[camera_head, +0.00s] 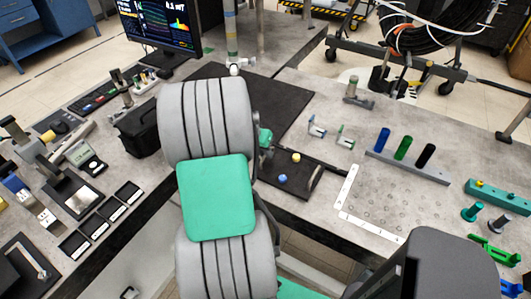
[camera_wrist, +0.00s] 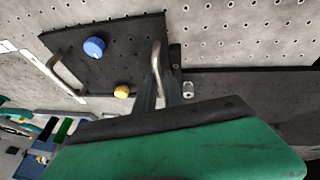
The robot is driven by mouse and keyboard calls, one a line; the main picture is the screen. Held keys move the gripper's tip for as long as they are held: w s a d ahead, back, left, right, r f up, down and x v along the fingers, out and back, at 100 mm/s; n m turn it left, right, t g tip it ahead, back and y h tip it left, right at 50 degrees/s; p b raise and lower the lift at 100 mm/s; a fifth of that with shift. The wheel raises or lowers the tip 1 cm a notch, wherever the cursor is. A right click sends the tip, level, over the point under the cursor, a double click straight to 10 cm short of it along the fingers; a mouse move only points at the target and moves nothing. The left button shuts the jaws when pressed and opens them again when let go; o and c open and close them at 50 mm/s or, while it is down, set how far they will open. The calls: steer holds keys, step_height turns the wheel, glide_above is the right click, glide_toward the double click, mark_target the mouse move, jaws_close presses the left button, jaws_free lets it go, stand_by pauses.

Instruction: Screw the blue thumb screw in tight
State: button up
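The blue thumb screw (camera_head: 283,178) shows a round knob on a black plate (camera_head: 303,183). In the wrist view the blue thumb screw (camera_wrist: 95,47) sits on the plate (camera_wrist: 125,48), left of my gripper (camera_wrist: 161,92) and apart from it. A yellow thumb screw (camera_head: 296,157) is on the same plate; in the wrist view the yellow screw (camera_wrist: 122,91) is nearer my gripper. My dark fingers are close to a curved metal handle (camera_wrist: 157,62) at the plate's end. I cannot tell whether they touch it or how far they are open. In the head view my arm hides most of the gripper.
A white L-shaped ruler (camera_head: 348,187) lies right of the plate. A rack (camera_head: 430,174) with blue, green and black cylinders stands further right. Small clamps (camera_head: 345,137) stand behind the plate. A black bag (camera_head: 140,135) and small trays are on the left.

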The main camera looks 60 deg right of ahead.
steer(key=o, duration=0.3)
steer(key=shift+w+d+r, duration=0.15)
steer(key=shift+w+d, duration=0.15)
steer(key=shift+w, duration=0.25)
steer(key=shift+o, duration=1.1)
steer(key=shift+s+a, duration=0.1)
steer(key=shift+s, duration=0.1)
